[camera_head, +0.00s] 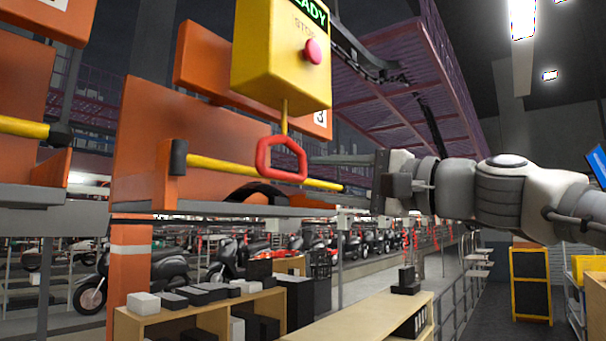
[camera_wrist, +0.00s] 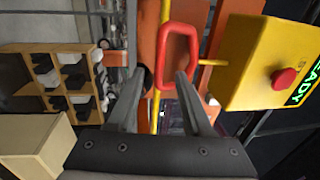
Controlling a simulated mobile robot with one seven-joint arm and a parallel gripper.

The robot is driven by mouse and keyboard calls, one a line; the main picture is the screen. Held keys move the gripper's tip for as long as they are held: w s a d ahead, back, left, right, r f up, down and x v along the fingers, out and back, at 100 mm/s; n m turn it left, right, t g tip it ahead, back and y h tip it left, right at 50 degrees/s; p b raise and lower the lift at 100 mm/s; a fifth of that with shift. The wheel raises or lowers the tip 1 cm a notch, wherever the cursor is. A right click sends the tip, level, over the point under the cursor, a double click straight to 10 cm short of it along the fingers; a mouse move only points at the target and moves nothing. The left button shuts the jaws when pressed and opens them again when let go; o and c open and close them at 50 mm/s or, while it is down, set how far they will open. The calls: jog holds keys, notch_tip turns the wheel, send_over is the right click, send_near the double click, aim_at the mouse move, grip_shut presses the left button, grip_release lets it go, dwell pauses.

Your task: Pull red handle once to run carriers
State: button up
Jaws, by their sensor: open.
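The red handle (camera_head: 281,159) is an open ring hanging from a yellow rod (camera_head: 284,117) under the yellow control box (camera_head: 281,52). The box has a round red button and a green lit sign reading "ADY". My gripper (camera_head: 318,160) is open and empty, just right of the handle in the head view, pointing at it. In the wrist view my gripper (camera_wrist: 160,74) has its two fingers apart. The near bar of the red handle (camera_wrist: 180,55) lies between their lines, and one fingertip overlaps the ring's opening. I cannot tell whether they touch.
Orange carriers (camera_head: 148,130) with yellow bars (camera_head: 220,164) stand behind the handle. A wooden shelf (camera_head: 205,315) with black and white boxes is below. Scooters (camera_head: 243,258) stand further back. A clear aisle runs at the lower right.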

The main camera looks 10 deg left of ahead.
aim_at(287, 176)
jog(key=p+x, duration=0.3)
jog(key=x, duration=0.3)
jog(key=shift+a+r, duration=0.1)
jog(key=shift+w+a, duration=0.35)
jog(key=shift+a, duration=0.25)
grip_shut()
dwell(0.9)
